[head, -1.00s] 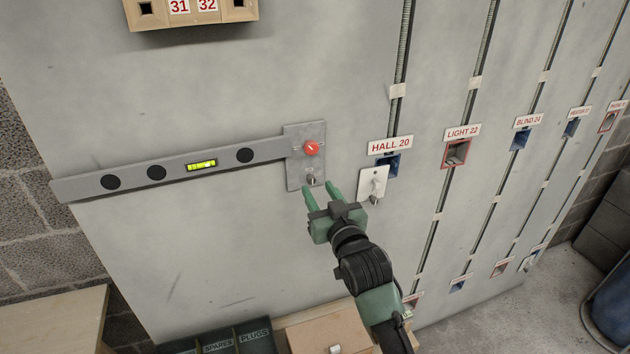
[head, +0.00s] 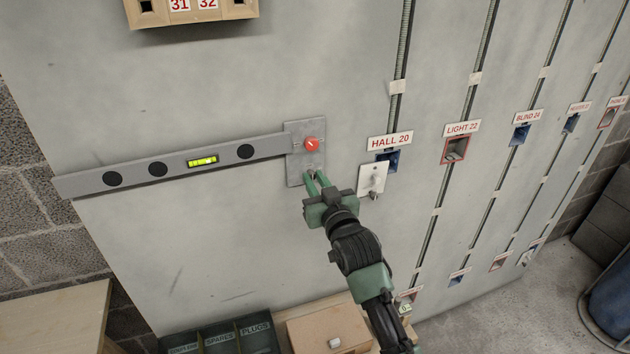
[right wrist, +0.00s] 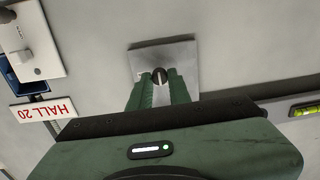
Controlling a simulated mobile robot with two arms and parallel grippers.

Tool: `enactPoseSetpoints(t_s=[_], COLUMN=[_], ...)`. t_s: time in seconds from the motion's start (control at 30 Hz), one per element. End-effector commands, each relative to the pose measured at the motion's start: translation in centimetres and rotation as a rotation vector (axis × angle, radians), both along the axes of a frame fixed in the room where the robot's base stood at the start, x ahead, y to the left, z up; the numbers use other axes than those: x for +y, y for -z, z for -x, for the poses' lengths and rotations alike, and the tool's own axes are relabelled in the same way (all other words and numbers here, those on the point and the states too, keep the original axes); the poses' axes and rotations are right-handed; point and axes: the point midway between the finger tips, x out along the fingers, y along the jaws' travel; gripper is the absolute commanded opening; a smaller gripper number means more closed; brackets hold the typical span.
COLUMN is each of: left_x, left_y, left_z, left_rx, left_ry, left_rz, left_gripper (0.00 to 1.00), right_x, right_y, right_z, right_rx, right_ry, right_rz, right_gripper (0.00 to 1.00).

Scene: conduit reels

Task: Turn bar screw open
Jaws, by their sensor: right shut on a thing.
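A grey metal plate (head: 304,132) is fixed to the wall panel at the right end of a long grey bar (head: 120,178) with a yellow-green level vial. The plate carries a red knob (head: 311,144). Below it is a small dark screw knob, seen in the right wrist view as the bar screw (right wrist: 159,76). My right gripper (head: 314,178) is shut on this bar screw, with one green finger on each side of it. In the head view the fingers mostly hide the screw. My left gripper is not in view.
A white switch plate (head: 372,181) hangs just right of my right gripper, under the HALL 20 label (head: 390,141) and a blue wall box. More labelled boxes and conduits run to the right. Below are a dark bin (head: 215,340) and a cardboard box (head: 325,330).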

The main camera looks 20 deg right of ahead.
Motion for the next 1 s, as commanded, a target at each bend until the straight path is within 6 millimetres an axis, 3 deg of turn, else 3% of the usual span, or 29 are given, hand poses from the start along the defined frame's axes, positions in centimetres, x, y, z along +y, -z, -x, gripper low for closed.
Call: enactPoseSetpoints(t_s=[0.37,1.0], left_x=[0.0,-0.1], left_y=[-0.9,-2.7], left_z=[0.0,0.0], left_rx=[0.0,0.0], left_ry=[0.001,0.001], left_rz=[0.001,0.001], left_gripper=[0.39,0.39], right_x=[0.0,0.1], right_y=[-0.1,0.0], right_z=[0.0,0.0], right_rx=[-0.004,-0.026], right_ry=[-0.001,-0.002], right_rz=[0.186,0.787], right_gripper=[0.0,0.0])
